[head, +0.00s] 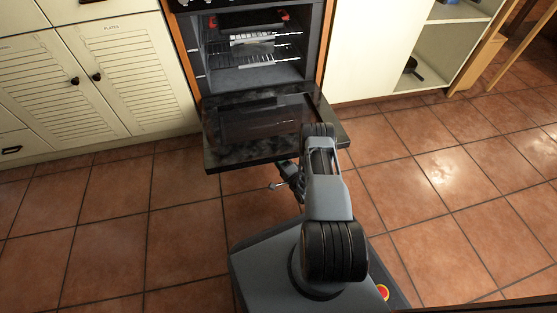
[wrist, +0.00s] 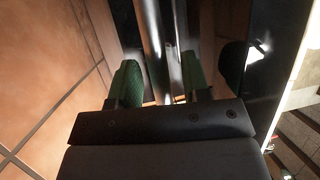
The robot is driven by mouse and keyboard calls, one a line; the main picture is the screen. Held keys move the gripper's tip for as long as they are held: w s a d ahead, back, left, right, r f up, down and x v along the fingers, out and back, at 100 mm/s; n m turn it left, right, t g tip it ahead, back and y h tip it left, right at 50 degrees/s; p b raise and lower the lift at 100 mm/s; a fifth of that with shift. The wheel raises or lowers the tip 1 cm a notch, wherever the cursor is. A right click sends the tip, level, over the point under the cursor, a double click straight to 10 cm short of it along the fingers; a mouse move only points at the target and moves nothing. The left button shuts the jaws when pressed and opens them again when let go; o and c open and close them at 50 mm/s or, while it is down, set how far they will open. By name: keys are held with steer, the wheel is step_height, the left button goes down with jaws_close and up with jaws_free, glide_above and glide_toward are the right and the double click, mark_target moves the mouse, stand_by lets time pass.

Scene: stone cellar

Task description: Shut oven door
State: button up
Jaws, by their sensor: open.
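The oven door (head: 225,150) is folded down, roughly level, in front of the oven (head: 252,60), whose lit cavity with wire racks is exposed. My gripper (head: 288,177) is low at the door's front edge, partly hidden behind my arm in the head view. In the wrist view my gripper (wrist: 161,82) has its two green-padded fingers apart. A shiny metal bar (wrist: 152,35), seemingly the door handle, runs between the fingers. I cannot tell whether either finger touches it.
Cream louvered cabinets (head: 90,80) stand left of the oven. An open shelf unit (head: 440,55) with a dark pan (head: 412,68) is to the right. The tiled floor (head: 130,220) is clear on both sides of the door.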

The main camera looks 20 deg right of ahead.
steer(key=shift+a, duration=0.1)
jaws_close()
stand_by(0.4)
